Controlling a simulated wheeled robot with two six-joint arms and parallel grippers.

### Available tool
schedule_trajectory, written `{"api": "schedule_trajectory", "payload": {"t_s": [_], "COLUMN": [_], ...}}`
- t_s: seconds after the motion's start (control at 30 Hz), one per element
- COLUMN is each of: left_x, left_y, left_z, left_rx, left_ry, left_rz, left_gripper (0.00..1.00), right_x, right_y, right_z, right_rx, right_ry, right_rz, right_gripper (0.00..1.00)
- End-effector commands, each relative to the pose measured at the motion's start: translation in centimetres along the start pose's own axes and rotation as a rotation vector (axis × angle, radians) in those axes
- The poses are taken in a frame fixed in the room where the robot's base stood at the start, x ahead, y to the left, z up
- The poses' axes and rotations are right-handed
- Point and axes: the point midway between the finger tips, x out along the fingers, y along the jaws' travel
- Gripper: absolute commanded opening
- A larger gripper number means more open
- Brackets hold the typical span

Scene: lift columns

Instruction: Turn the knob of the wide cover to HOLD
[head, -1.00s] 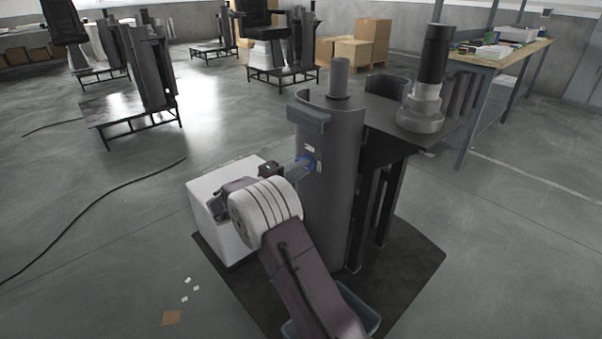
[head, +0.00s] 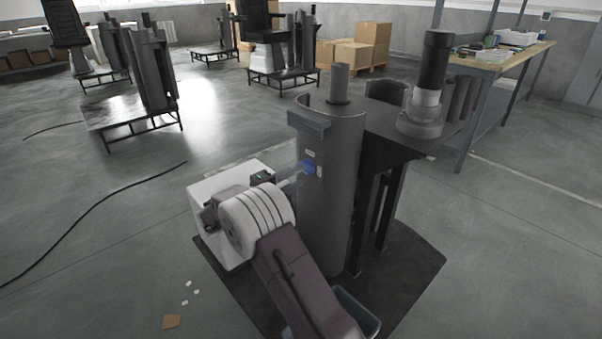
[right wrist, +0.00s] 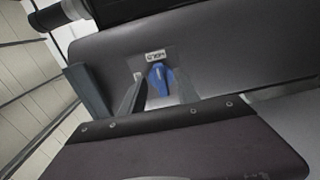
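The wide cover (head: 330,205) is a tall grey curved shell standing upright. Its blue knob (head: 308,167) is on the front, with one small pale label (head: 310,153) above it and another (head: 319,170) to its right. In the right wrist view the knob (right wrist: 160,80) lies between the fingers of my right gripper (right wrist: 161,90), which stand apart with gaps beside it. The knob's upper end points toward a label (right wrist: 155,55) whose small lettering appears upside down. My right gripper (head: 293,180) is just in front of the cover. My left gripper is not in view.
A white box (head: 215,190) stands left of the cover on a dark mat (head: 410,270). A bluish bin (head: 360,310) is partly hidden by my right arm. A dark column with a light collar (head: 428,98) stands behind right. Open floor lies to the left.

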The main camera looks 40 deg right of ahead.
Motion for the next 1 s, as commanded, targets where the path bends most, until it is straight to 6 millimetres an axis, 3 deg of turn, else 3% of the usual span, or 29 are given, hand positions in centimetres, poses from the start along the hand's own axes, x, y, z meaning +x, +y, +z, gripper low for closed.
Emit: {"api": "schedule_trajectory", "payload": {"t_s": [0.1, 0.3, 1.0], "left_x": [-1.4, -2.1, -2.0], "left_y": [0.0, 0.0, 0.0], "left_z": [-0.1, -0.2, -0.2], "left_rx": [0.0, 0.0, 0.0], "left_ry": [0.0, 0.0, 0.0], "left_rz": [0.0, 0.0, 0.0], "left_gripper": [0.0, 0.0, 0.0], "right_x": [-2.9, -5.9, -6.3], "right_y": [0.4, 0.2, 0.0], "right_z": [-0.1, -0.1, 0.0], "right_rx": [-0.001, 0.001, 0.002], "right_ry": [0.005, 0.002, 0.001], "right_rz": [0.0, 0.0, -0.001], "right_gripper": [0.38, 0.38, 0.38]}}
